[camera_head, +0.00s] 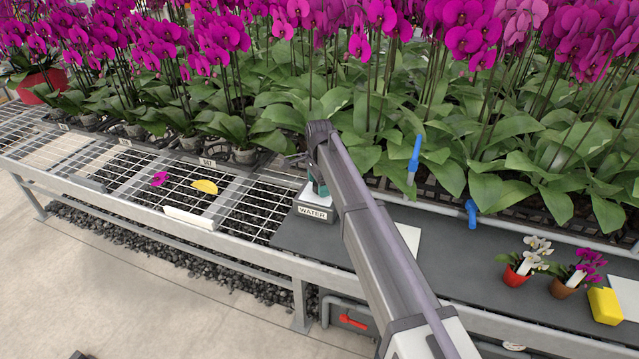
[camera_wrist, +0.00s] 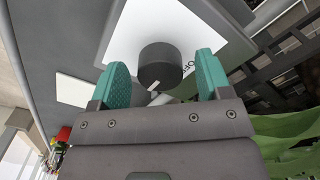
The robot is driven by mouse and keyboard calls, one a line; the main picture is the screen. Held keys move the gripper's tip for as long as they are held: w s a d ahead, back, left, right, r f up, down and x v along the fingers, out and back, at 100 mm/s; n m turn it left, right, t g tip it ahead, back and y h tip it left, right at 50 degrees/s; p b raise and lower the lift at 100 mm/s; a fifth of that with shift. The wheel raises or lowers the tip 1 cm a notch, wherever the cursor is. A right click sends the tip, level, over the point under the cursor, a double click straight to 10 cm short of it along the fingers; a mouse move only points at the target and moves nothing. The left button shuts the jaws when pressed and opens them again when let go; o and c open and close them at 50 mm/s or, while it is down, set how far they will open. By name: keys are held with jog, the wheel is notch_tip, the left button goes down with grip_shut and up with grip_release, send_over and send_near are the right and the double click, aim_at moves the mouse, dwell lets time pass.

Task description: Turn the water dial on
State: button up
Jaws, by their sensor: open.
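The water dial is a dark round knob (camera_wrist: 160,66) on a white plate (camera_wrist: 125,35) in the wrist view. A white pointer mark lies at the knob's near side, and dark letters, partly hidden, stand to its right. In the head view the grey box labelled WATER (camera_head: 313,213) stands on the bench, and my arm hides most of its top. My gripper (camera_wrist: 164,77) is open, with one teal fingertip to each side of the knob and a gap on both sides. It also shows small above the box in the head view (camera_head: 319,184).
Orchid plants (camera_head: 470,140) crowd behind the box. A blue tool (camera_head: 414,160) and a blue valve (camera_head: 471,213) are to the right. Farther right are two small potted orchids and a yellow block (camera_head: 604,305). A yellow piece (camera_head: 205,187) and a magenta flower (camera_head: 159,178) lie on the left mesh.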

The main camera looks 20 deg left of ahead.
notch_tip(320, 180, up, 11)
jog(key=p, duration=1)
jog(key=shift+p, duration=0.4)
jog(key=shift+f, duration=0.1)
